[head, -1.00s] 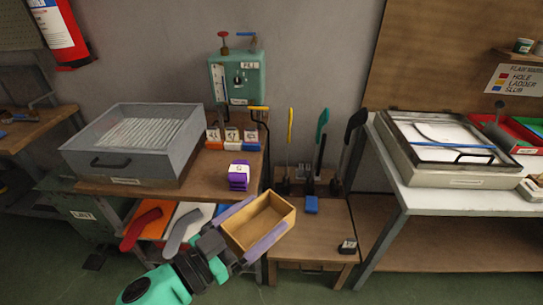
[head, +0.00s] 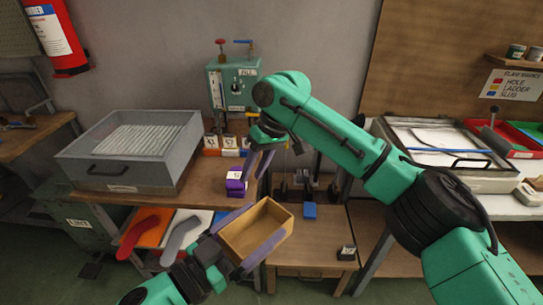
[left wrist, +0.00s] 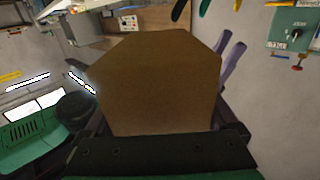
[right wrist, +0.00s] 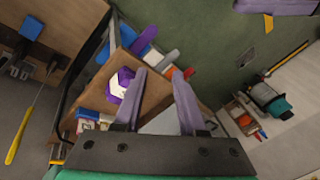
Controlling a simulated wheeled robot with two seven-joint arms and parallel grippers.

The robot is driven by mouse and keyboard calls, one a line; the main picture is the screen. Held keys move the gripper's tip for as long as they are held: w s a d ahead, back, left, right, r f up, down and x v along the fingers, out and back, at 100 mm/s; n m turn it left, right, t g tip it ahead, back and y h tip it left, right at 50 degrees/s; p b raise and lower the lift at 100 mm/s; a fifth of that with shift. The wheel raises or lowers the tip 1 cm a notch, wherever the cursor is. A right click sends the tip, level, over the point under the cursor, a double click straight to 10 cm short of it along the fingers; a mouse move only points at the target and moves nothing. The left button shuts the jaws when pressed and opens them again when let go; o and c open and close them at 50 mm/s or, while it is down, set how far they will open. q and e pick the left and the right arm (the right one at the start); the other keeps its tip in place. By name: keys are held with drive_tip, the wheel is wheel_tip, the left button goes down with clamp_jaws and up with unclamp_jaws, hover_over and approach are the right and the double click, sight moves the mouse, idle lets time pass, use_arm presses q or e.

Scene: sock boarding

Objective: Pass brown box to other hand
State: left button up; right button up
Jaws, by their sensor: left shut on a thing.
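The brown box (head: 262,232) is an open-topped tray shape, tilted a little, in the low middle of the head view. My left gripper (head: 246,233) is shut on it, with a lavender finger along each side. The box (left wrist: 160,80) fills the middle of the left wrist view, hiding most of the fingers.
A grey metal bin (head: 128,150) stands on the left bench. Several small labelled blocks (head: 229,150) and a green valve unit (head: 231,84) are behind.

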sight(278, 206)
use_arm(q)
drive_tip(key=shift+s+r, duration=0.1)
drive_tip(key=shift+s, duration=0.1)
use_arm(e)
drive_tip(key=s+d+r+n+h, duration=0.2)
drive_tip(key=s+d+r+h, duration=0.35)
drive_tip(key=s+r, duration=0.5)
use_arm(q)
drive_tip(key=shift+w, duration=0.15)
use_arm(e)
drive_tip(key=shift+g, duration=0.3)
drive_tip(key=f, duration=0.7)
drive_tip(key=d+f, duration=0.1)
drive_tip(key=f, duration=0.3)
clamp_jaws()
use_arm(q)
drive_tip(key=o, duration=1)
